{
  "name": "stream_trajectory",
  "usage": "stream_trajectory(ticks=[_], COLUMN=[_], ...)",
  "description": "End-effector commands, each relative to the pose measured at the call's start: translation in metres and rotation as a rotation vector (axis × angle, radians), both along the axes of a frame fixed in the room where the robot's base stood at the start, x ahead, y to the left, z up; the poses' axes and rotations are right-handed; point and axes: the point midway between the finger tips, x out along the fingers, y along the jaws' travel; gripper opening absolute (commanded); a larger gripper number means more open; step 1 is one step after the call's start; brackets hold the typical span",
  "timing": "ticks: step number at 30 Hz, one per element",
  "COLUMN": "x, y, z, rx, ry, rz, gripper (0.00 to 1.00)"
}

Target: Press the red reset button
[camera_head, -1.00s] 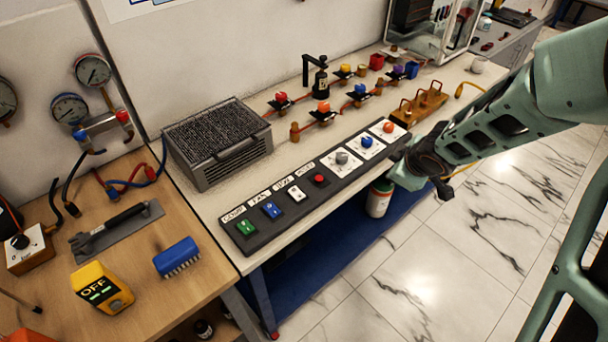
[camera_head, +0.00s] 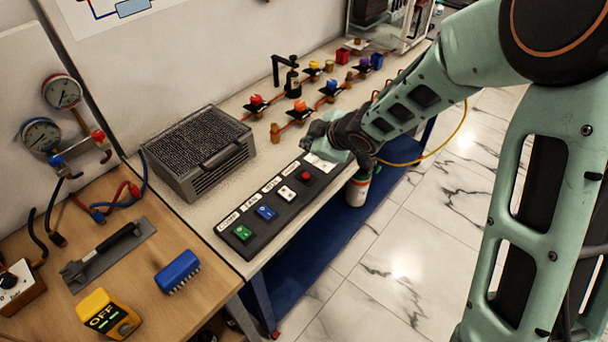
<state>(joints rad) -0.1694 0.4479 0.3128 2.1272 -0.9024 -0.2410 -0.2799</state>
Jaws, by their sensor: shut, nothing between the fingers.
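The red button (camera_head: 306,176) is a small round cap on the dark control panel (camera_head: 262,246) that lies along the front of the bench. It is the last in a row after a green switch (camera_head: 242,232), a blue switch (camera_head: 265,213) and a white switch (camera_head: 287,193), each with a paper label behind it. My gripper (camera_head: 322,146) is just behind and to the right of the red button, over the far part of the panel, and apart from the button. It is shut and empty. The fingertips are partly hidden by the wrist. My arm hides the panel's far knobs.
A grey vented box (camera_head: 205,155) stands behind the panel. Several coloured valves on copper pipe (camera_head: 297,108) run along the bench behind my gripper. A white canister (camera_head: 358,188) stands below the bench edge.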

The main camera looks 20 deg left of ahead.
Motion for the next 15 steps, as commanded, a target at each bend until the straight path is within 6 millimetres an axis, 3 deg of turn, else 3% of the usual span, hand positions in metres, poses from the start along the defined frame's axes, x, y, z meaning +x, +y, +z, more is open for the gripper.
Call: stream_trajectory(ticks=[8,15], x=[0.0,0.0], y=[0.0,0.0], z=[-0.005,-0.027], rx=[-0.001,-0.001], ry=[0.0,0.0], rz=[-0.001,-0.001], gripper=[0.0,0.0])
